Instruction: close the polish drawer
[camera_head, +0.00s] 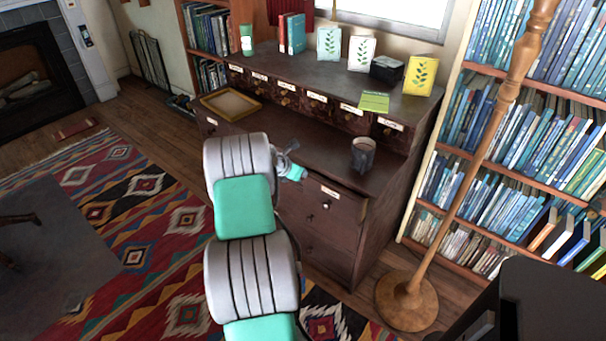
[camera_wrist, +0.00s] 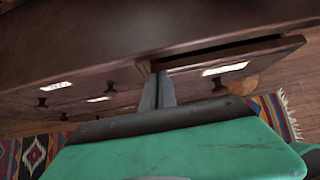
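In the wrist view a dark wooden drawer (camera_wrist: 277,62) stands partly open, with a dark gap above its front. It carries a white label (camera_wrist: 225,69), too small to read, and a brown knob (camera_wrist: 241,86). I cannot tell from the label whether it is the polish drawer. My gripper (camera_wrist: 158,82) is beside the left end of that drawer front, its grey fingers close together with nothing seen between them. Whether they touch the drawer is unclear. In the head view my gripper (camera_head: 284,158) is at the desk's front, and my arm hides part of the drawers.
The dark desk (camera_head: 300,135) has a row of small labelled drawers. A wooden lamp stand (camera_head: 407,300) and bookshelves stand right. A patterned rug (camera_head: 150,215) covers the floor left.

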